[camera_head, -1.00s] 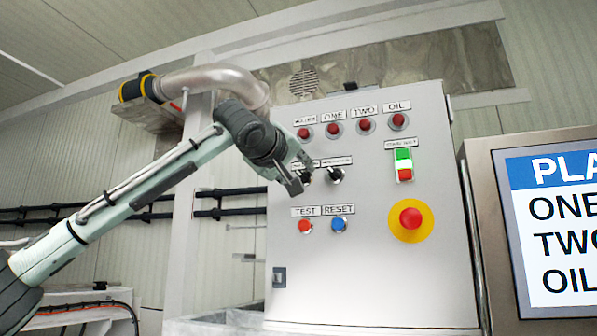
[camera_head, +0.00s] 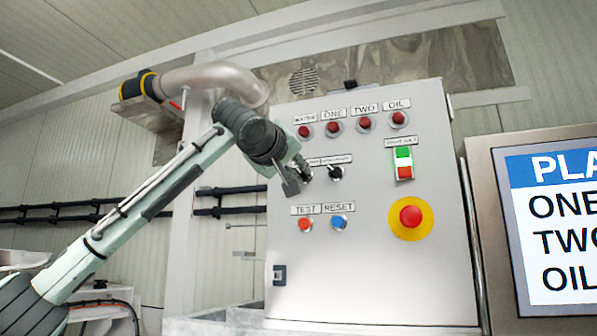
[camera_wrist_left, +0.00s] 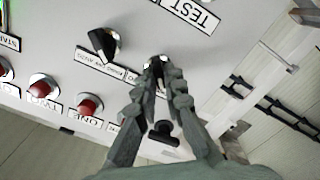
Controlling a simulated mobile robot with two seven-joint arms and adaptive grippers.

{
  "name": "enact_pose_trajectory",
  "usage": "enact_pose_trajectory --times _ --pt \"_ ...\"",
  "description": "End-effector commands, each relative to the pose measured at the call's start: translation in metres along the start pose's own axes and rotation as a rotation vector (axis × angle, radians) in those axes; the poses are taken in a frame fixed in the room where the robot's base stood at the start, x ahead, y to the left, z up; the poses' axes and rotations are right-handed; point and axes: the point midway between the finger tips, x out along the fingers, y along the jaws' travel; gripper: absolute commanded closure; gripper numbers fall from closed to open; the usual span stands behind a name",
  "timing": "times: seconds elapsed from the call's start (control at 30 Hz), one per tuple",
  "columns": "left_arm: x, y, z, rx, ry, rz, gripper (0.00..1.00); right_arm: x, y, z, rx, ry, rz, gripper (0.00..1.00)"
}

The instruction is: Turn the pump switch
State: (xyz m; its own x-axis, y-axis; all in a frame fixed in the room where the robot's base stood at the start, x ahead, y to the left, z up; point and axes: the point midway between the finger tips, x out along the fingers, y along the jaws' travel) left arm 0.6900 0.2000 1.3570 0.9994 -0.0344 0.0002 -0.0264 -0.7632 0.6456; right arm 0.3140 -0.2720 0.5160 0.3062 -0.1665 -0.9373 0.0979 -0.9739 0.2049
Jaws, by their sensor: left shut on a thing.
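The grey control panel (camera_head: 370,255) carries two black rotary switches in its middle row. My left gripper (camera_head: 297,174) is at the left one of these. In the left wrist view my gripper (camera_wrist_left: 158,72) has its fingers closed around the left switch's knob (camera_wrist_left: 157,61), which is mostly hidden between the fingertips. The other rotary switch (camera_head: 335,172) is free just to the right; in the left wrist view it (camera_wrist_left: 104,42) shows beside the fingers. The labels above them are too small to read surely. My right gripper is not in view.
Red lamps (camera_head: 365,124) line the panel's top. A green and red switch (camera_head: 404,163), a red emergency button (camera_head: 410,217), and TEST (camera_head: 305,225) and RESET (camera_head: 339,223) buttons surround the rotary switches. A screen (camera_head: 555,228) stands at right.

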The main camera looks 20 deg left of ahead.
Motion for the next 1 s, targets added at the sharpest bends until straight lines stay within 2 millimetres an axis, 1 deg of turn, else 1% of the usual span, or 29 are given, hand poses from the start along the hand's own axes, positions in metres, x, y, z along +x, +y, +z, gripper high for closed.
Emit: enact_pose_trajectory --times 0.03,0.23,0.27,0.3,0.33,0.6,0.8,1.0 --pt "0.002 0.0 0.003 0.019 -0.006 0.001 1.0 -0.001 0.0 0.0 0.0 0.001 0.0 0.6" --pt "0.001 0.001 0.001 0.145 -0.005 0.0 1.0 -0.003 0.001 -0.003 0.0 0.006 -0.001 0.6" --pt "0.001 0.001 0.001 0.167 -0.005 -0.001 1.0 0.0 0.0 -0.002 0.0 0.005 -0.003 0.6" --pt "0.001 0.002 0.0 0.201 -0.004 -0.001 1.0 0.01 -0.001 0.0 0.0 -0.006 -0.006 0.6" --pt "0.001 0.002 0.0 0.229 -0.004 -0.001 1.0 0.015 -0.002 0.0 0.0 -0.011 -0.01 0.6" --pt "0.001 0.003 -0.001 0.458 -0.003 -0.003 1.0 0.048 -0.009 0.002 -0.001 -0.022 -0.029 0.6" --pt "0.001 0.003 0.0 0.586 -0.002 -0.003 1.0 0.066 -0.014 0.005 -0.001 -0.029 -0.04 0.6" --pt "0.0 0.003 0.001 0.663 -0.001 -0.001 1.0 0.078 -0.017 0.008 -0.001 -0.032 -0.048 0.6"
